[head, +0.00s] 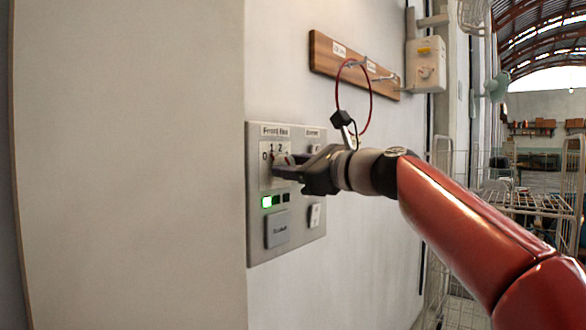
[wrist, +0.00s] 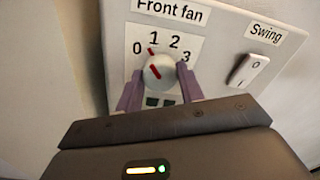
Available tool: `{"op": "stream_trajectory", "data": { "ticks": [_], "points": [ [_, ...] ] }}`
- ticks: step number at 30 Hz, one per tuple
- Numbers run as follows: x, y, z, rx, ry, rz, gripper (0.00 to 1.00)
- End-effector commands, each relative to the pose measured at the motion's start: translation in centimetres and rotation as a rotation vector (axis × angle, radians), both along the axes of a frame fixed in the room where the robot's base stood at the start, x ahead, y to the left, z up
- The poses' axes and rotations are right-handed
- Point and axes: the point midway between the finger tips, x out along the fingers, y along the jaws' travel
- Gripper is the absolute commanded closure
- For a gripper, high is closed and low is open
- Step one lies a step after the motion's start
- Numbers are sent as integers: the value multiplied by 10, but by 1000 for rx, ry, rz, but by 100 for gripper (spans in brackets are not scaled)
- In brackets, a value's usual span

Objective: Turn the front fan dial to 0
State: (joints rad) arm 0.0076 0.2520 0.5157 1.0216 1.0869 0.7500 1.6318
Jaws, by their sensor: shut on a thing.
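The front fan dial (wrist: 159,68) is a round pale knob with a red pointer, under a "Front fan" label and the numbers 0 to 3. Its pointer leans up and to the left, between 0 and 1. My gripper (wrist: 160,73) has one purple finger on each side of the knob and is shut on it. In the head view my gripper (head: 283,166) reaches the grey wall panel (head: 293,235) from the right and hides most of the dial.
A "Swing" rocker switch (wrist: 249,70) sits right of the dial. Below the dial are a lit green lamp (head: 266,202) and a large grey button (head: 277,230). A wooden hook rail (head: 325,55) and a red ring (head: 338,95) with a black tag hang above my gripper.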

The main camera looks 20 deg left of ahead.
Motion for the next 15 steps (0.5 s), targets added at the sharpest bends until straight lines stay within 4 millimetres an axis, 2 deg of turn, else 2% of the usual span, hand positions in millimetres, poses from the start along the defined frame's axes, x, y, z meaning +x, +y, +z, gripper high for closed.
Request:
{"op": "stream_trajectory", "data": {
  "ticks": [15],
  "points": [
    [0,0,-1,-126,-303,0,85]
  ]
}}
